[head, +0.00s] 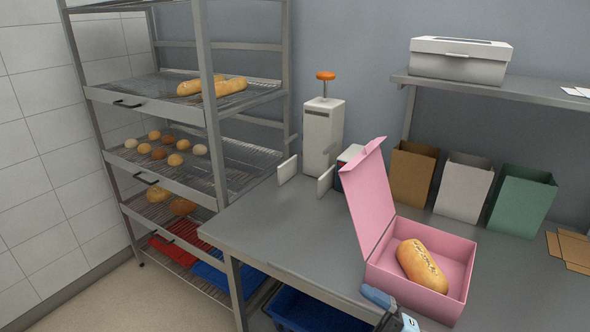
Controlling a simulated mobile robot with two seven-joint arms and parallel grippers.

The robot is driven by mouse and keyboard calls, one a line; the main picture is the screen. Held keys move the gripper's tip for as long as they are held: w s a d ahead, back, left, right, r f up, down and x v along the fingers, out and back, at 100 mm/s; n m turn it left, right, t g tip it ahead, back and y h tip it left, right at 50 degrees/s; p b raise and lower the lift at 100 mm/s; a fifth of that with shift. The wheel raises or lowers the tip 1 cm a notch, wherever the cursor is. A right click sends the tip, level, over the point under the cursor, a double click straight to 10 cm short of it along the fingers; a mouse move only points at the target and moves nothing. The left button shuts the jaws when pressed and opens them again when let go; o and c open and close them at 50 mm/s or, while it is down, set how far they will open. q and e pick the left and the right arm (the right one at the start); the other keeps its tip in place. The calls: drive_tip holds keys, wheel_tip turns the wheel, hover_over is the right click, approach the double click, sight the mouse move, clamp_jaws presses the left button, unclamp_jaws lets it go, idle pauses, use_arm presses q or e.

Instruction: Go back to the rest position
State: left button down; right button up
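A small blue and grey object (379,297) shows at the bottom edge in front of the box. No gripper is seen touching the box or the bread.
A wire rack (212,110) with loaves, rolls and coloured trays stands at the left. A white dispenser (322,137) with an orange knob stands at the table's back. Brown (412,175), white (463,187) and green (520,202) bags stand behind the box. The table's left part is clear.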

drive_tip(key=d+f+m+t+h, duration=0.4)
drive_tip(key=f+m+t+h, duration=0.4)
drive_tip(key=m, duration=0.4)
drive_tip(key=s+d+f+m+g+h, duration=0.2)
drive_tip(key=s+f+m+g+h, duration=0.3)
drive_tip(key=f, duration=0.5)
drive_tip(key=s+d+f+m+g+h, duration=0.25)
drive_tip(key=s+f+m, duration=0.25)
drive_tip(key=s+f, duration=0.3)
use_arm(q)
wheel_tip(320, 180, up, 12)
drive_tip(key=p, duration=1.4)
drive_tip(key=shift+s+a, duration=0.25)
drive_tip(key=shift+a, duration=0.2)
use_arm(e)
wheel_tip(320, 180, up, 11)
drive_tip(key=d, duration=0.1)
drive_tip(key=shift+w+r+n+t+h, duration=0.15)
drive_tip(key=shift+w+n+t+h, duration=0.1)
drive_tip(key=shift+n+t+h, duration=0.1)
use_arm(q)
drive_tip(key=shift+d+r, duration=0.15)
drive_tip(key=shift+r, duration=0.05)
